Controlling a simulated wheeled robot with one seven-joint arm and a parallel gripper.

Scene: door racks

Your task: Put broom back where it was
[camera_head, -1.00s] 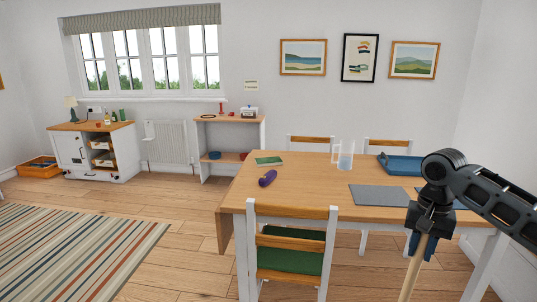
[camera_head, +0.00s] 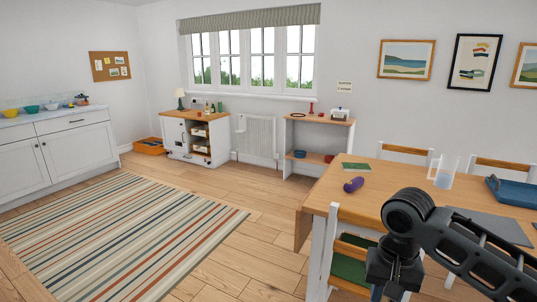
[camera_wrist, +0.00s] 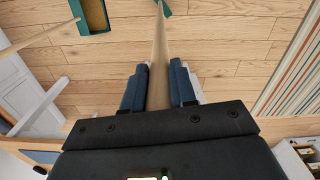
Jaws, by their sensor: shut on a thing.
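My gripper (camera_head: 392,284) is at the lower right of the head view, in front of the dining table. In the wrist view its blue fingers (camera_wrist: 159,88) are shut on the pale wooden handle of the broom (camera_wrist: 159,60). The handle runs away from the gripper toward the floor. A teal piece at the top edge, by the handle's far end, may be the broom's head; it is mostly cut off. The broom cannot be made out in the head view.
The dining table (camera_head: 385,193) with a chair (camera_head: 333,240) is close at right. A striped rug (camera_head: 120,235) and open wooden floor lie left. White counter units (camera_head: 75,155) line the left wall. In the wrist view a teal open-topped object (camera_wrist: 93,16) lies on the floor.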

